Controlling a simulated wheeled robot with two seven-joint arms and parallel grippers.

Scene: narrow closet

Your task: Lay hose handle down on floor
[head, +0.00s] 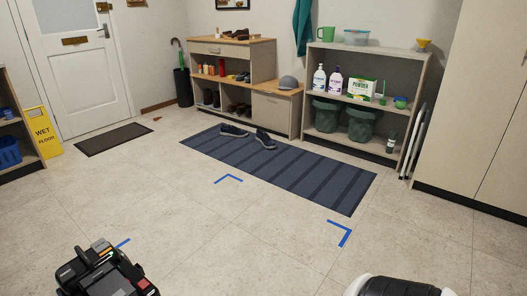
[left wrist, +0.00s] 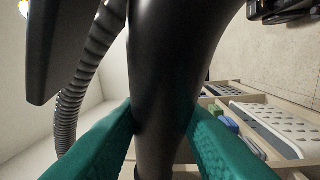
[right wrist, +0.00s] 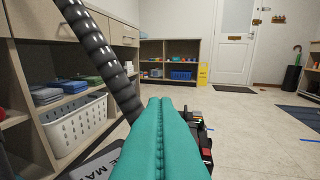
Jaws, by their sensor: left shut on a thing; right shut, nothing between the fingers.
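The hose handle (left wrist: 172,60) is a smooth black tube in the left wrist view. My left gripper (left wrist: 163,122) is shut around it with its teal fingers, one on each side. A grey ribbed hose (left wrist: 72,105) curves down at the left of that view. A dark ribbed hose (right wrist: 98,52) also crosses the upper left of the right wrist view, behind the fingers. My right gripper (right wrist: 163,102) is shut and empty, its teal fingers pressed together. The floor (head: 180,215) is pale tile. The head view does not show the handle or the gripper fingers.
A black device with a red part (head: 105,272) shows at the head view's lower left. A striped blue mat (head: 290,172) bears shoes. Shelves (head: 352,96) line the back wall. A shelf unit with a white basket (right wrist: 75,125) stands left in the right wrist view. The middle floor is clear.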

